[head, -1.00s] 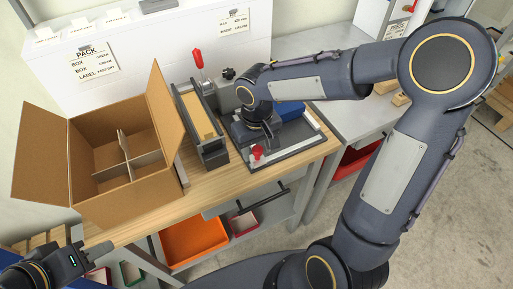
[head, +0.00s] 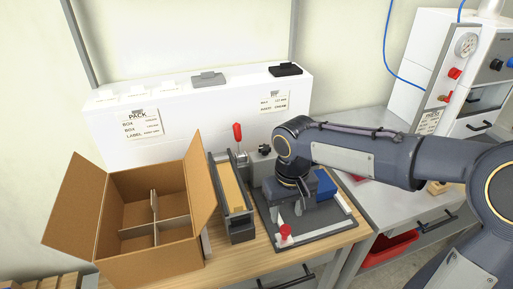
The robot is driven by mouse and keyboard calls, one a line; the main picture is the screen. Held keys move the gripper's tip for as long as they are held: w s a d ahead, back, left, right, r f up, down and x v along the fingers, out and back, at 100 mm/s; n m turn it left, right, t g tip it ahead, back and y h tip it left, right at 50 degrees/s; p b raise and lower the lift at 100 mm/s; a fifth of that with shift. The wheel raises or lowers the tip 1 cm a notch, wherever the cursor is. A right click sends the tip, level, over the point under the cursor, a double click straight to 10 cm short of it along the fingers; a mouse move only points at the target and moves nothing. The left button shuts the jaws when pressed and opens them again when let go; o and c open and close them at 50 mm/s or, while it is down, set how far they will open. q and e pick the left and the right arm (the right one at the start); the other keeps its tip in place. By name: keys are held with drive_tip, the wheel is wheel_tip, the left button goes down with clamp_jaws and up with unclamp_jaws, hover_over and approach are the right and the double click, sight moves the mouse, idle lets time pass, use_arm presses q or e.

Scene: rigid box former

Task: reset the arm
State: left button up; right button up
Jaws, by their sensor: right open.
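My right arm reaches in from the right, and its gripper (head: 289,205) points down over the dark grey fixture plate (head: 263,215) on the wooden bench. Its jaws are open. The wrist hides part of the plate, and I cannot tell whether the fingers touch anything there. A blue block (head: 325,186) stands at the right of the plate, just beside the gripper. A red knob (head: 285,232) sits at the plate's front. My left gripper is outside the picture.
An open cardboard box (head: 150,262) with crossed dividers stands at left. A white cabinet (head: 200,115) with labels stands behind. A white press machine (head: 422,85) is at the right on a grey table.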

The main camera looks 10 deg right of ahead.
drive_tip(key=s+d+m+t+y, duration=0.2)
drive_tip(key=s+t, duration=0.3)
drive_tip(key=s, duration=1.1)
drive_tip(key=shift+d+r+m+t+y, duration=0.35)
drive_tip(key=shift+d+y, duration=0.2)
drive_tip(key=shift+y, duration=0.35)
